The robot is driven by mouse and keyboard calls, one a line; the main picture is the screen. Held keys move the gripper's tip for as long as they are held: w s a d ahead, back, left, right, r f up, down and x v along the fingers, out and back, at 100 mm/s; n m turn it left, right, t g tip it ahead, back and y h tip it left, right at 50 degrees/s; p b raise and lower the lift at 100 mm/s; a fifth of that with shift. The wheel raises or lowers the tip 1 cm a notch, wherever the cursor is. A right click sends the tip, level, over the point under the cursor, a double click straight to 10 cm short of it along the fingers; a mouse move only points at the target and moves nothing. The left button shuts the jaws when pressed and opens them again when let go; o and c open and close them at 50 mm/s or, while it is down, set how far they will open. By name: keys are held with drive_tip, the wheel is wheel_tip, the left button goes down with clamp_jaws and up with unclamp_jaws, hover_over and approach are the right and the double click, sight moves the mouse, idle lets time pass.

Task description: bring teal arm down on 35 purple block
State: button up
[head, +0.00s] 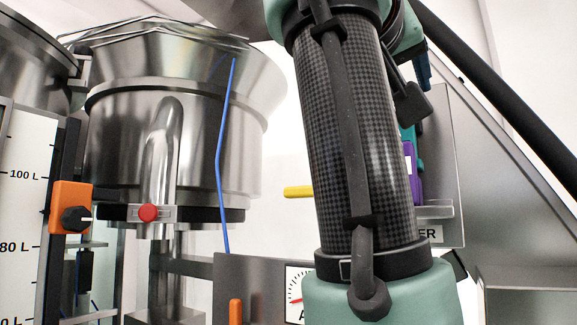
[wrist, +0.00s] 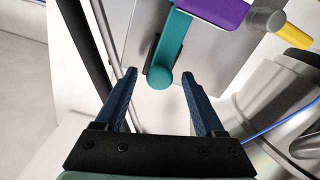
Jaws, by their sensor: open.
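The teal arm (wrist: 172,45) shows in the wrist view as a bar with a rounded end, running down from beside the purple block (wrist: 215,9). My gripper (wrist: 159,76) is open. Its two dark blue fingers stand left and right of the teal arm's rounded end, with a gap on each side. I cannot tell how far the end lies beyond the fingertips. In the head view, a slice of the purple block (head: 416,178) and a bit of the teal arm (head: 408,138) show behind my arm, which hides most of both. The number 35 is not readable.
A yellow handle (head: 299,192) sticks out left of the purple block; it also shows in the wrist view (wrist: 294,36). A large steel bowl (head: 175,130) stands at left, with a blue cable (head: 219,150) down its front. A sloping metal panel (head: 500,180) lies at right.

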drive_tip(key=shift+x, duration=1.1)
clamp_jaws()
idle(0.7)
